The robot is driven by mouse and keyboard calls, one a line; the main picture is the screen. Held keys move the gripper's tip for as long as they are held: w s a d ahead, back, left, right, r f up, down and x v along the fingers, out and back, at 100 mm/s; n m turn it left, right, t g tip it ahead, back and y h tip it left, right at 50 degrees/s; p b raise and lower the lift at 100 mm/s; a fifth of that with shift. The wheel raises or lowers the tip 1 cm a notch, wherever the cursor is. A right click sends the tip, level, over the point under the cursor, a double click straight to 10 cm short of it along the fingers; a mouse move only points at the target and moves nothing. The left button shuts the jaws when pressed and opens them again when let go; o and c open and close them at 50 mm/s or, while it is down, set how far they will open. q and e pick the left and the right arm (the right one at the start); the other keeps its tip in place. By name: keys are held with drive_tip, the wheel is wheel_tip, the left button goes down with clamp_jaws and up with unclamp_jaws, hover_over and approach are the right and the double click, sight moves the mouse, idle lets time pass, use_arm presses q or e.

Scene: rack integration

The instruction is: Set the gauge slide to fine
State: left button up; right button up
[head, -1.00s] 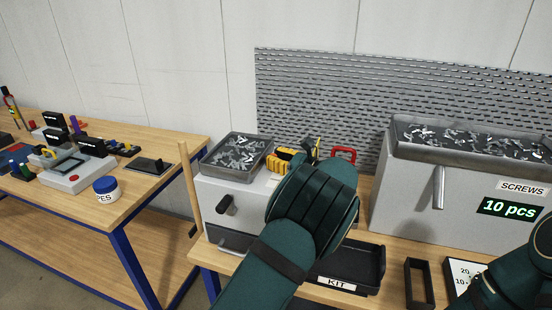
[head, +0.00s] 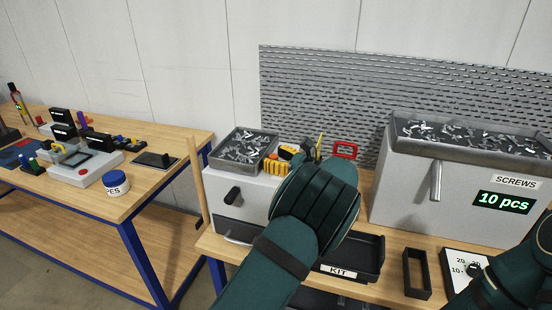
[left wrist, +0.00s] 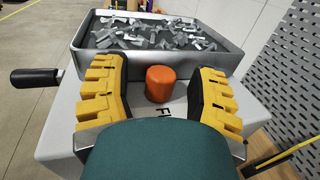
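An orange knob (left wrist: 160,83) stands on top of the grey box (head: 262,198), with partly hidden black letters that look like "FI" beside it in the left wrist view. I take it to be the gauge slide's knob. My left gripper (left wrist: 158,72) is open, its yellow fingers on either side of the knob with a gap to each. In the head view my left gripper (head: 300,152) is over the box top, largely hidden by my own wrist, and the knob does not show there. My right forearm shows at the lower right, but its gripper is out of view.
A tray of screws (head: 245,150) sits on the box behind the knob. A black crank handle (head: 233,195) sticks out of its front. A KIT tray (head: 360,262) lies in front. The screws dispenser (head: 415,200) reading "10 pcs" stands right. A red-handled tool (head: 345,150) is behind.

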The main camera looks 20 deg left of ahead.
use_arm(q)
drive_tip(key=shift+d, duration=0.1)
drive_tip(key=v, duration=1.2)
drive_tip(key=shift+f, duration=0.1)
